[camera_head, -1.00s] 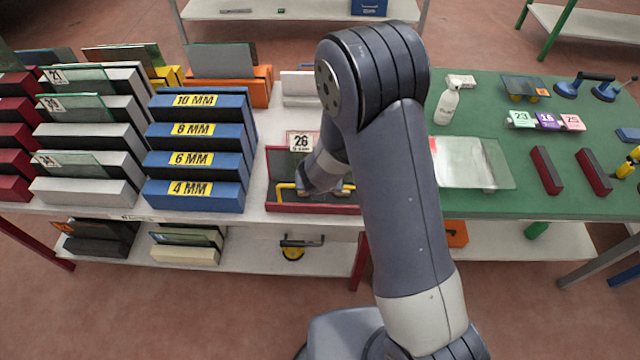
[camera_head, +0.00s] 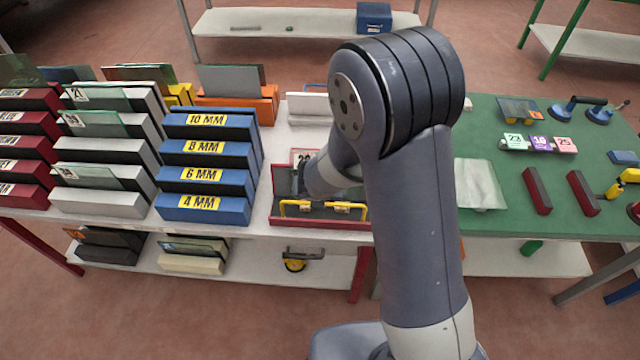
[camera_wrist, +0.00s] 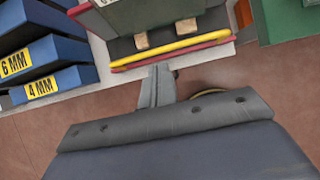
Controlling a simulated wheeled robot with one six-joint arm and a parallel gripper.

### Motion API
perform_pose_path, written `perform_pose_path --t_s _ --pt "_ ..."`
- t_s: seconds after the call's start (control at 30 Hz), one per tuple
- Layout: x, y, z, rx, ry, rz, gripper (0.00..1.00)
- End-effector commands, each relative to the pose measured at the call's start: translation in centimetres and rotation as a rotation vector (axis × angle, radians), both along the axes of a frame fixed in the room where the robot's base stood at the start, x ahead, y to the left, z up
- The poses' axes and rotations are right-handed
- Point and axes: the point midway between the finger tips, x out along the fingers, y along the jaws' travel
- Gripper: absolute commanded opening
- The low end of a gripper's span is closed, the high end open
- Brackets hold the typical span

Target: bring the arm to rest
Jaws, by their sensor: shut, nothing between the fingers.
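My gripper shows in the wrist view (camera_wrist: 158,85), its fingers shut together with nothing between them. In that view it points at the front edge of a red tray with a yellow bar, apart from the bar as far as I can tell. In the head view my arm rises in the middle and bends down behind itself, so the gripper is hidden there. The red tray (camera_head: 310,220) sits on the white table with a yellow rail (camera_head: 322,205) along its front. A glass pane (camera_wrist: 150,14) stands in it behind two small tan blocks.
Blue stepped racks (camera_head: 205,210) marked 4 to 10 MM stand left of the tray, with grey (camera_head: 95,203) and red racks beyond. A green table (camera_head: 500,223) at right holds a glass sheet (camera_head: 480,184), dark red bars, and suction cups. Floor in front is clear.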

Motion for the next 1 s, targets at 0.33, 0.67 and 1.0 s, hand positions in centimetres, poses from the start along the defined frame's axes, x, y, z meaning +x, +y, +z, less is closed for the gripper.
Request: perform_pose_path --t_s 0.33,0.67,1.0 --pt "0.0 0.0 1.0 0.001 0.001 -0.001 0.00" --pt "0.0 0.0 0.7 0.000 0.001 0.001 0.00" --pt "0.0 0.0 -3.9 -0.003 0.002 0.001 0.00"
